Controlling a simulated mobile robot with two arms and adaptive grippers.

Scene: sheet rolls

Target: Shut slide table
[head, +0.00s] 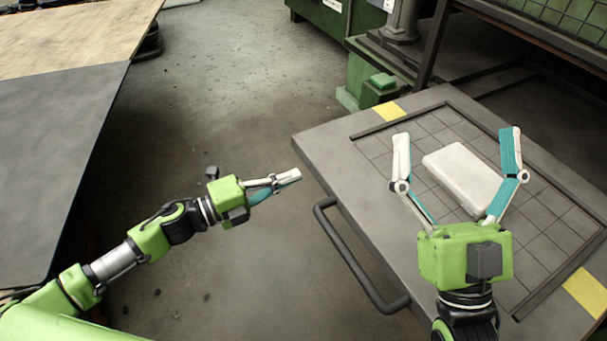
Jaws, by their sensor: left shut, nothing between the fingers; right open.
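The slide table (330,148) is a grey slab at the right, with a grid-lined recess, yellow corner patches and a dark bar handle (357,262) along its near left edge. It stands out from under the dark machine frame behind it. My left gripper (297,174) is shut and empty, over the floor just left of the table's edge and above the handle in the picture. My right gripper (457,140) is open above the table, its fingers spread on either side of a white block (461,172). I cannot tell whether the fingers touch the block.
A green machine base (361,75) and a dark frame with a mesh panel (560,22) stand behind the table. A work surface, part wood and part dark grey (55,130), fills the left. Bare concrete floor (215,85) lies between it and the slide table.

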